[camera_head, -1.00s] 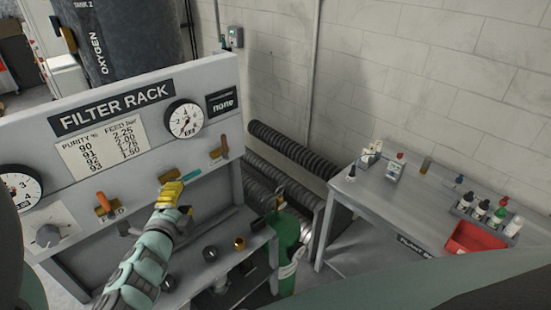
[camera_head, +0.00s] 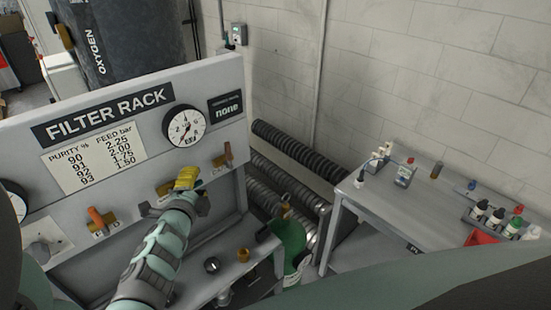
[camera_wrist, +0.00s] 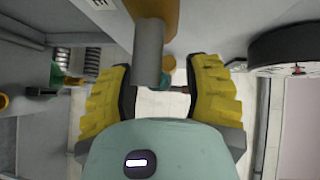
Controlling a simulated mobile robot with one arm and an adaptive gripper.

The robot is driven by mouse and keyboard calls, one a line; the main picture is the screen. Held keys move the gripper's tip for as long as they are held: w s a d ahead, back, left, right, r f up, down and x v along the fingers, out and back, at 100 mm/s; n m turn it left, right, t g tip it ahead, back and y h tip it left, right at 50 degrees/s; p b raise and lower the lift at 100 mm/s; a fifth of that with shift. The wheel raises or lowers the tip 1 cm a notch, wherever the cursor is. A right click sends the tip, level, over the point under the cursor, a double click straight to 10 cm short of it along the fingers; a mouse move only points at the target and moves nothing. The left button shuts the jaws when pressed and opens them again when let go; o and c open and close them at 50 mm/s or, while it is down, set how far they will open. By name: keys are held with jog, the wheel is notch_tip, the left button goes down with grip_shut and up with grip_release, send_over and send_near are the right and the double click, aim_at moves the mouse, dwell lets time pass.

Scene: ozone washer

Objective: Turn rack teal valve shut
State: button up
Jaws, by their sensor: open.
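The filter rack panel (camera_head: 205,95) carries a row of valves with brass bodies. The teal valve is the middle one. Its brass body (camera_head: 165,188) shows just left of my gripper (camera_head: 187,178), which covers its handle in the head view. In the wrist view, my gripper's yellow fingers (camera_wrist: 165,92) stand apart. A brass body (camera_wrist: 158,12) and a grey cylinder (camera_wrist: 148,52) lie at the top between them. A small teal part (camera_wrist: 164,70) shows between the fingers, partly hidden by the cylinder. I cannot tell whether the fingers touch it.
An orange-handled valve (camera_head: 96,216) is to the left, and a brown-handled valve (camera_head: 228,155) is close on the right. A round gauge (camera_head: 184,126) sits above. A green cylinder (camera_head: 290,238) stands at the rack's right end, and a grey side table (camera_head: 350,207) stands beyond.

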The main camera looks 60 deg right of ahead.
grip_shut()
dwell(0.4)
